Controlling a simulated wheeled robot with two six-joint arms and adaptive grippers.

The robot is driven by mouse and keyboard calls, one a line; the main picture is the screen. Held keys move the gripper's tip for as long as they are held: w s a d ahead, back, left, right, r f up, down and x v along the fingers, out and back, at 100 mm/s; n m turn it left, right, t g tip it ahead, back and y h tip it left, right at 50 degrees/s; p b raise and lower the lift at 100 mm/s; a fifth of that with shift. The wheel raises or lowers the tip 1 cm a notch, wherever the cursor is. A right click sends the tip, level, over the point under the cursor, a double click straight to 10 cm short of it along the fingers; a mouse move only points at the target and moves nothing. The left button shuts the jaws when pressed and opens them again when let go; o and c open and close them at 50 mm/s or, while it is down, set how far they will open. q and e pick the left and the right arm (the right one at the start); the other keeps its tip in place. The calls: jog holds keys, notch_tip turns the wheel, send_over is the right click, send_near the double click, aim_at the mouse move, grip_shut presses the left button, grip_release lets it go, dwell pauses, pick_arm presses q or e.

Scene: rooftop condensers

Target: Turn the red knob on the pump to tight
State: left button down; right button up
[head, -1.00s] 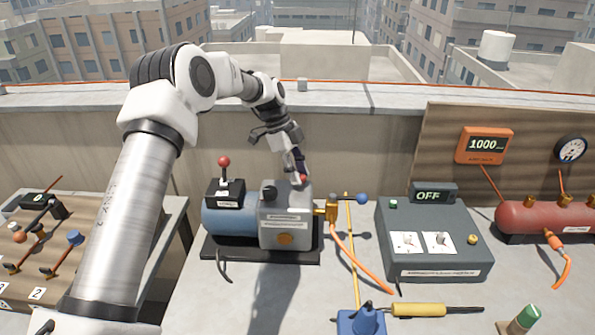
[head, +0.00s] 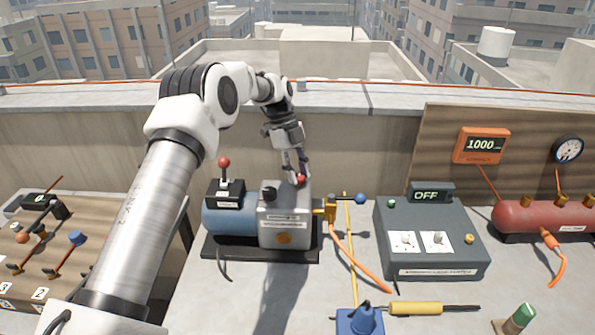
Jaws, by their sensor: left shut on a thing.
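The pump (head: 285,225) has a blue cylinder and a grey block and stands on a dark base on the table. The red knob (head: 301,180) is on top of the grey block at its right side, partly hidden by the fingers. My left gripper (head: 297,174) points down from above and is shut on the red knob. A red-balled lever (head: 224,163) stands on a black box at the pump's left. A black knob (head: 269,192) is also on the grey block. My right gripper is not in view.
A grey control box (head: 433,243) with an OFF display (head: 433,195) stands right of the pump. A brass valve with a blue ball handle (head: 361,199) and orange hose sits between them. A red tank (head: 545,217) is far right. A lever panel (head: 40,245) is at left.

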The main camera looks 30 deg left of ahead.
pick_arm(q)
jog(key=c, duration=0.8)
grip_release()
jog(key=v, duration=1.2)
jog(key=shift+f, duration=0.15)
